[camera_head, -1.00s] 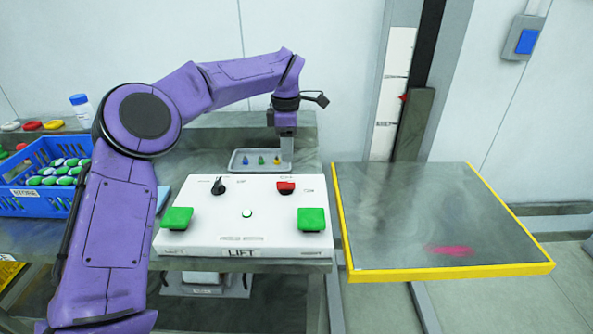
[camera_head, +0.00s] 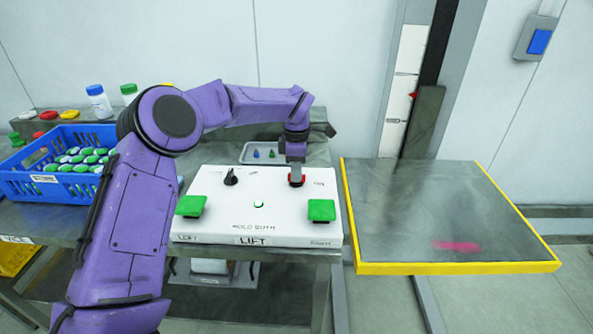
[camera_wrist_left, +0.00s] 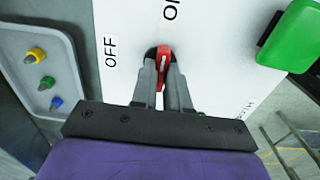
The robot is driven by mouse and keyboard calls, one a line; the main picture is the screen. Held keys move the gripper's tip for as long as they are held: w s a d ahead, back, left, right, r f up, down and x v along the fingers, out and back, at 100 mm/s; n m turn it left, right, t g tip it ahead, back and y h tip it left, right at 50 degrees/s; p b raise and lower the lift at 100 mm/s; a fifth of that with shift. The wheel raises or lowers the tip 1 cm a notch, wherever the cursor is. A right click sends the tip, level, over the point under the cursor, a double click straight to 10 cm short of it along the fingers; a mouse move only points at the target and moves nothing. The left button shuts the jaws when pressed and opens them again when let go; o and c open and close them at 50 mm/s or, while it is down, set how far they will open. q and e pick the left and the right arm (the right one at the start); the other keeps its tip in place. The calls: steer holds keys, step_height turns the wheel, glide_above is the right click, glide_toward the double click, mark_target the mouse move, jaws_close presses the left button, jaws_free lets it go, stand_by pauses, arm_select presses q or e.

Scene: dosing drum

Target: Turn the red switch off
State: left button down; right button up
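The red switch (camera_head: 296,181) is on the white control box (camera_head: 215,226), at its back right. In the left wrist view the red switch (camera_wrist_left: 163,62) has a white line on its handle, which points up towards the ON label; the OFF label is to its left. My left gripper (camera_head: 296,174) reaches down onto the switch from above and hides part of it. In the left wrist view its two fingers (camera_wrist_left: 162,75) stand close on both sides of the red handle, seemingly shut on it. My right gripper is not in view.
The box also bears a black knob (camera_head: 231,177), a left green button (camera_head: 191,206) and a right green button (camera_head: 321,210). A grey tray (camera_head: 247,152) with small coloured pieces is behind. A blue crate (camera_head: 42,186) stands left, a yellow-edged platform (camera_head: 455,268) right.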

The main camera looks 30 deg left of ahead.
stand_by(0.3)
arm_select(q)
steer(key=n, duration=0.4)
steer(key=n+b, duration=0.1)
steer(key=n, duration=0.3)
steer(key=shift+f, duration=0.1)
steer(key=n+b, duration=0.2)
steer(key=n, duration=0.3)
steer(key=n+b, duration=0.2)
steer(key=n, duration=0.2)
steer(key=shift+n, duration=0.4)
stand_by(0.3)
